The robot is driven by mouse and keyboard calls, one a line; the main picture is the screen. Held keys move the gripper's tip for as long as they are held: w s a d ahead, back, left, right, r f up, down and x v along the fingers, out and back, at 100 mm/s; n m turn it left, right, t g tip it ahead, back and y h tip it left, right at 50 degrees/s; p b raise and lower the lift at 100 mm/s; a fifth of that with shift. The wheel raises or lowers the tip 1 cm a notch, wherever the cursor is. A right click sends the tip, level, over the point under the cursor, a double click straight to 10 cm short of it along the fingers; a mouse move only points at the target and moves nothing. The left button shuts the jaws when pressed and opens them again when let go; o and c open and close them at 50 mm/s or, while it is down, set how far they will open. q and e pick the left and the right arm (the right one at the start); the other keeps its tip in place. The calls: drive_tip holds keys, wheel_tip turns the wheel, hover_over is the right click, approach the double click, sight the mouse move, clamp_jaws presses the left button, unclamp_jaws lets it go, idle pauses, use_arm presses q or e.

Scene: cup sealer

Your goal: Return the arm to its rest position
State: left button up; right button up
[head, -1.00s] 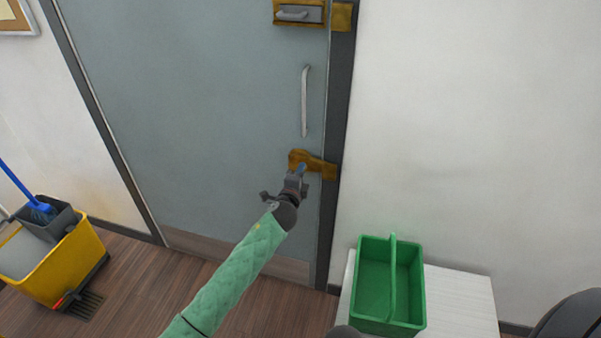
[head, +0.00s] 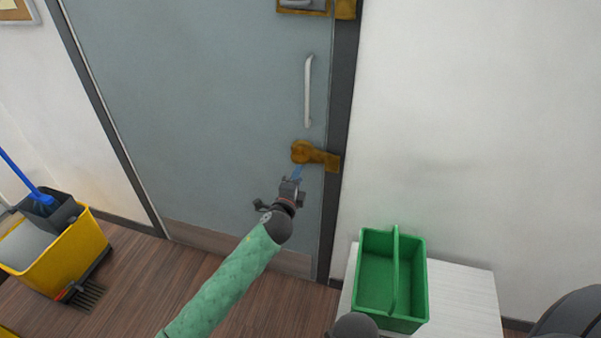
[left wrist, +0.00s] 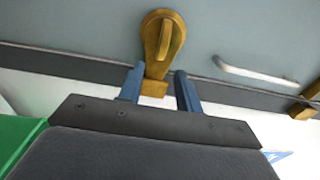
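My left arm, in a green quilted sleeve, reaches up from the bottom of the head view. Its left gripper (head: 297,172) is just below a brass latch (head: 304,152) on the grey door (head: 210,110). In the left wrist view the two blue fingers of the gripper (left wrist: 158,72) are apart with nothing held. The latch (left wrist: 163,38) shows beyond and between the fingertips, with its raised grip upright in that picture. My right gripper is not in view.
A green handled caddy (head: 420,285) stands on a white table (head: 465,300) at lower right. A yellow mop bucket (head: 65,260) is on the floor at left. A vertical door handle (head: 308,90) and another brass fitting (head: 345,8) are above the latch.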

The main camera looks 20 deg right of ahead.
use_arm(q)
drive_tip(key=shift+s+a, duration=0.25)
drive_tip(key=shift+s, duration=0.15)
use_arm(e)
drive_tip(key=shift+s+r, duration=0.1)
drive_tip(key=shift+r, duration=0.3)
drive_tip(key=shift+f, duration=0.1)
use_arm(q)
drive_tip(key=a+r+n+g+y, duration=0.2)
drive_tip(key=a+r+n+y, duration=0.2)
drive_tip(key=a+n+y, duration=0.65)
drive_tip(key=s+a+n+g+h, duration=0.2)
drive_tip(key=s+a+n+g, duration=0.2)
drive_tip(key=s+a+n, duration=0.5)
drive_tip(key=s+a+f+n+g, duration=0.1)
drive_tip(key=s+a+f+g, duration=0.1)
drive_tip(key=s+a+f, duration=0.6)
drive_tip(key=s+a+f+n+g, duration=0.25)
drive_tip(key=s+a, duration=0.45)
drive_tip(key=s, duration=0.5)
drive_tip(key=s+a+f+g, duration=0.2)
drive_tip(key=s+f, duration=0.7)
drive_tip(key=s, duration=0.5)
drive_tip(key=shift+s+a+g, duration=0.15)
drive_tip(key=shift+s+g, duration=0.2)
drive_tip(key=shift+g, duration=0.1)
